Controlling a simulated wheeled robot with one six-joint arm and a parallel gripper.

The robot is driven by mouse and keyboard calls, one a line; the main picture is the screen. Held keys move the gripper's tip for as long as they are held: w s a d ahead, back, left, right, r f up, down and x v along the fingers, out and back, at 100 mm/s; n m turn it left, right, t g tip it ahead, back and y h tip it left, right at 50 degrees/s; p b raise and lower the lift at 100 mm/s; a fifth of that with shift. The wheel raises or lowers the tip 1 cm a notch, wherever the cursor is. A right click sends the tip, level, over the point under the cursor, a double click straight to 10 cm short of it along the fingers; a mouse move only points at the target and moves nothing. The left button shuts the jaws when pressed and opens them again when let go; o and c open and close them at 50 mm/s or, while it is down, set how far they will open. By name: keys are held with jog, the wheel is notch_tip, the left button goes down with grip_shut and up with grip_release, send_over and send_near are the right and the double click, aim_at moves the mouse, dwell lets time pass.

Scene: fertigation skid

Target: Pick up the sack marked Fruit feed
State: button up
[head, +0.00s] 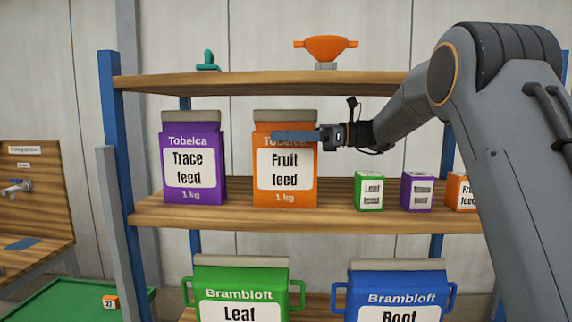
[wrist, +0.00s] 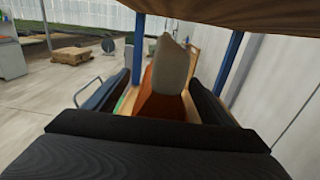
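The orange sack marked Fruit feed (head: 286,189) stands upright on the middle shelf, its grey-beige top fold showing above. My gripper (head: 282,137) reaches in from the right at the height of the sack's upper part. One finger crosses in front of the sack and covers part of the brand name; the other finger is hidden in the head view. In the wrist view the two dark fingers are spread wide, with the orange sack and its pale top (wrist: 172,65) between them. Space shows on both sides of the sack, and I cannot tell any contact.
A purple Trace feed sack (head: 194,170) stands left of it. Small green (head: 369,191), purple (head: 417,191) and orange (head: 461,193) boxes stand to the right. The upper shelf board (head: 260,84) runs overhead, bearing an orange funnel (head: 326,47). Green (head: 240,292) and blue (head: 396,294) sacks stand below.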

jog(key=c, duration=1.8)
jog(key=shift+r, duration=0.1)
grip_shut()
